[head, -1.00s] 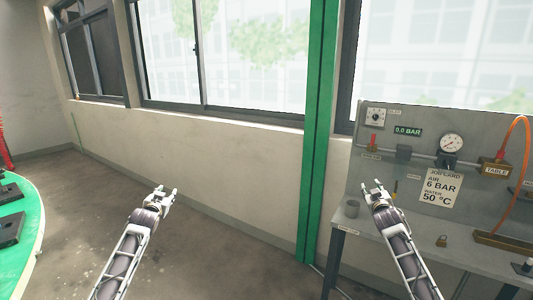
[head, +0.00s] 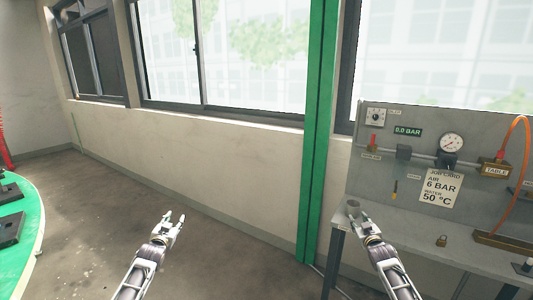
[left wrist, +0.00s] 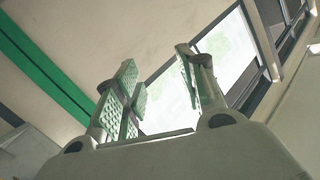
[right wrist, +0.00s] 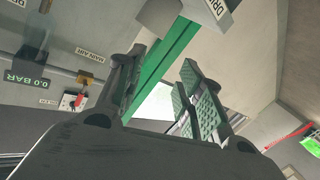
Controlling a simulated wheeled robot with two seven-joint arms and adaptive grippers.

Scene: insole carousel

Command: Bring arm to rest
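My left gripper (head: 174,219) is raised over the floor in front of the window wall in the head view. Its fingers are apart and empty, as the left wrist view (left wrist: 162,85) shows.
A round green table (head: 30,240) is at the far left. The floor between is clear.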

